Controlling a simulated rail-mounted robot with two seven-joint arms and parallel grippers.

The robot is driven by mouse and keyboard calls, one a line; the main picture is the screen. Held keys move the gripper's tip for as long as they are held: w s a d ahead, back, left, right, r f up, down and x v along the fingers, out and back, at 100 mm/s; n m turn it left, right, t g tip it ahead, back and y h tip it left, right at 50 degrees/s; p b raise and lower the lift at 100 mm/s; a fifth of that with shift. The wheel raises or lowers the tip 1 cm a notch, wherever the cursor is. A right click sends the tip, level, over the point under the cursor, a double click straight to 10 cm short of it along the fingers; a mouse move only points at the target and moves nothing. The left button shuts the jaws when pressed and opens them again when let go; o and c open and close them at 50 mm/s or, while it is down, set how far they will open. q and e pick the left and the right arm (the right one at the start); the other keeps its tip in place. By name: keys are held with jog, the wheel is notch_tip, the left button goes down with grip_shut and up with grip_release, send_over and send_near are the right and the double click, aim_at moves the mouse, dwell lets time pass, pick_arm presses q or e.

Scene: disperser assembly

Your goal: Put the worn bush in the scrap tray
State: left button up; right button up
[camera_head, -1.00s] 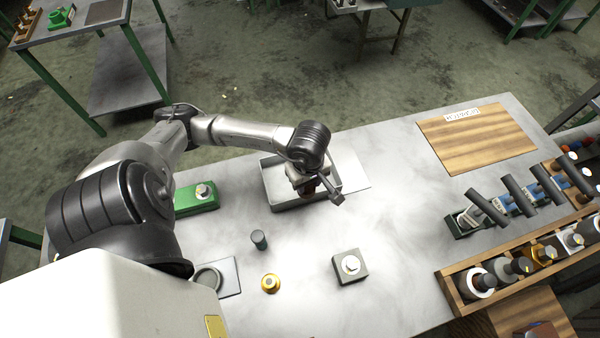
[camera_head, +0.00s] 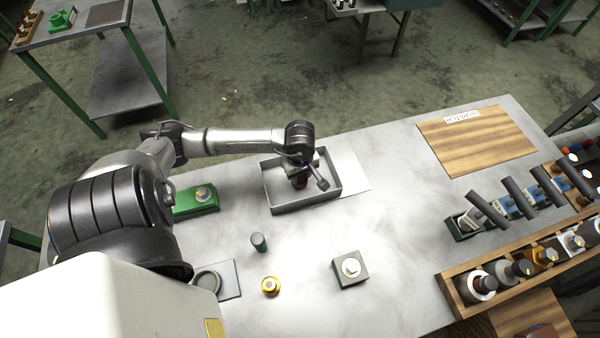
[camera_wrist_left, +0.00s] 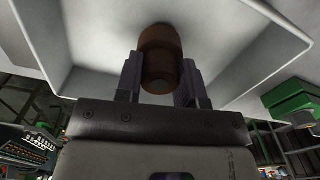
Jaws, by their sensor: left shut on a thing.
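The worn bush (camera_wrist_left: 160,62) is a rusty brown cylinder between the fingers of my left gripper in the left wrist view. My left gripper (camera_head: 300,180) is shut on it. In the head view the bush (camera_head: 299,183) shows as a small brown spot under my wrist. The scrap tray (camera_head: 305,202) is a grey open box near the back of the table. The gripper and bush are over or within the tray, and its walls (camera_wrist_left: 90,40) surround them in the left wrist view. I cannot tell whether the bush touches the tray floor. My right gripper is not in view.
A green block (camera_head: 196,203) stands just left of the tray. A dark cylinder (camera_head: 259,242), a gold ring piece (camera_head: 270,286) and a grey block (camera_head: 351,269) stand in front. A wooden board (camera_head: 478,140) and a parts rack (camera_head: 452,294) are at right.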

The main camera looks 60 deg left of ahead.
pick_arm(q)
jog(key=shift+f, duration=0.25)
jog(key=shift+f, duration=0.15)
jog(key=o, duration=1.1)
jog(key=shift+r, duration=0.5)
notch_tip(320, 180, up, 11)
jog(key=shift+r, duration=0.2)
